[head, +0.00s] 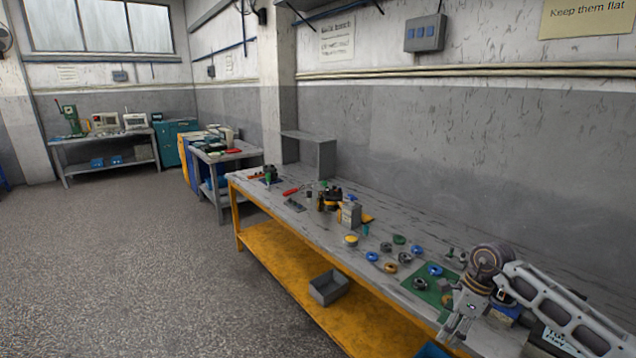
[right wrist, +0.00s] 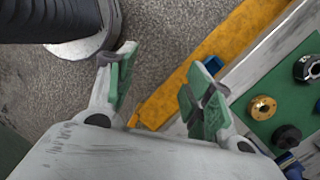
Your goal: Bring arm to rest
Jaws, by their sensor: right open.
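My right gripper (head: 457,328) is at the lower right of the head view, by the front edge of the workbench (head: 285,218). In the right wrist view my right gripper (right wrist: 158,88) has its two green-padded fingers spread wide with nothing between them. The floor and the yellow lower shelf (right wrist: 190,78) of the bench show beyond the fingers. My right arm reaches in from the right edge of the head view. My left gripper is not in view.
A green mat (head: 433,284) with ring parts lies beside my right gripper; it also shows in the right wrist view (right wrist: 285,100). Several rings and tools lie along the bench. A grey bin (head: 328,288) sits on the lower shelf. The floor at left is clear.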

